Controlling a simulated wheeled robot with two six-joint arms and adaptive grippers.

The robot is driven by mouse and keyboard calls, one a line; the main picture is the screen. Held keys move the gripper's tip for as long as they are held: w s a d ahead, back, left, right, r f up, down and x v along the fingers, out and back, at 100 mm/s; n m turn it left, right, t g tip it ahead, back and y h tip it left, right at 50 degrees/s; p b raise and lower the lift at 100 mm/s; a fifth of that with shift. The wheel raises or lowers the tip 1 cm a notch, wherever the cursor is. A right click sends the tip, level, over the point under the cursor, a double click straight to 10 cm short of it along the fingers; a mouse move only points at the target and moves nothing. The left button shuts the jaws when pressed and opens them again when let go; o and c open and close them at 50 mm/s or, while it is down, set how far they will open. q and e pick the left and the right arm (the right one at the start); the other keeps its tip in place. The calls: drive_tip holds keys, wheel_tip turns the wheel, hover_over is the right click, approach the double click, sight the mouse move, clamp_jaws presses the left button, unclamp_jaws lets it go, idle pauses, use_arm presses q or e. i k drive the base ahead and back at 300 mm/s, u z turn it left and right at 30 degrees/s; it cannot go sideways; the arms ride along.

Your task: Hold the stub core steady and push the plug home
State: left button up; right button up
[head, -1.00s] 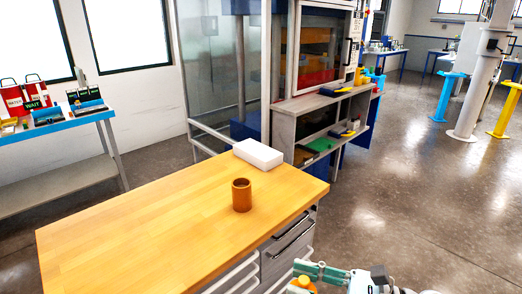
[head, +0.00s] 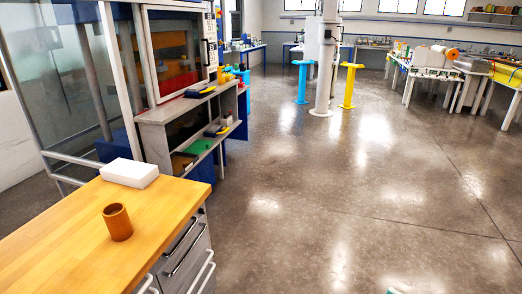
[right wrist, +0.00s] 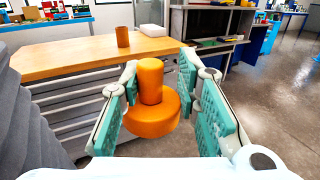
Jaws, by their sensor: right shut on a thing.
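The stub core (head: 117,223), a brown open-topped tube, stands upright on the wooden table near its right end. It also shows in the right wrist view (right wrist: 122,37), beyond my gripper. The plug (right wrist: 152,118) is orange, with a narrow cylinder on a wider round base. My right gripper (right wrist: 160,76) is shut on the plug, with a teal finger pad on each side, and holds it in front of the table, apart from the core. Only a small teal bit shows at the bottom edge of the head view. My left gripper is out of view.
The wooden table (head: 62,245) has drawers with handles (head: 185,250) under its right side. A white block (head: 129,173) lies behind the core. A grey shelf unit (head: 185,120) stands beyond the table. The floor (head: 330,200) to the right is open.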

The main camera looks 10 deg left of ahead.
sight(122, 234)
drive_tip(key=z, duration=0.05)
drive_tip(key=i, duration=3.45)
drive_tip(key=u, duration=4.15)
drive_tip(key=i, duration=0.5)
drive_tip(key=u, duration=0.1)
